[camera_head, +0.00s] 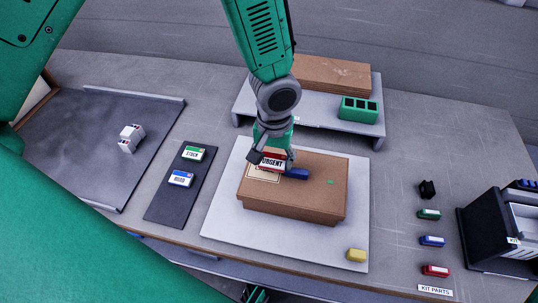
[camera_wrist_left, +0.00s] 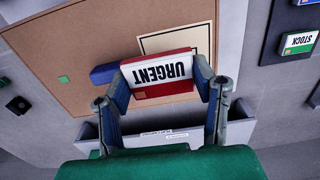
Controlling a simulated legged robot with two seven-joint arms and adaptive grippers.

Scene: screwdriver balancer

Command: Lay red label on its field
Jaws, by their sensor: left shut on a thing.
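The red label (camera_wrist_left: 158,75), a red and white block reading URGENT, is held between the fingertips of my left gripper (camera_wrist_left: 162,86). In the head view the label (camera_head: 272,162) is over the left part of the brown cardboard box (camera_head: 295,207). The outlined pale field (camera_wrist_left: 185,38) is on the box top; it shows just beyond the label in the left wrist view, and partly below it in the head view (camera_head: 262,175). Whether the label touches the box, I cannot tell. My left gripper (camera_head: 272,157) is shut on the label. My right gripper is not seen.
A blue block (camera_head: 297,174) lies on the box by the gripper. The box sits on a white board (camera_head: 225,215) with a yellow block (camera_head: 356,255). A dark strip (camera_head: 165,208) holds STOCK (camera_head: 194,153) and blue (camera_head: 181,178) labels. A raised shelf (camera_head: 310,112) stands behind.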

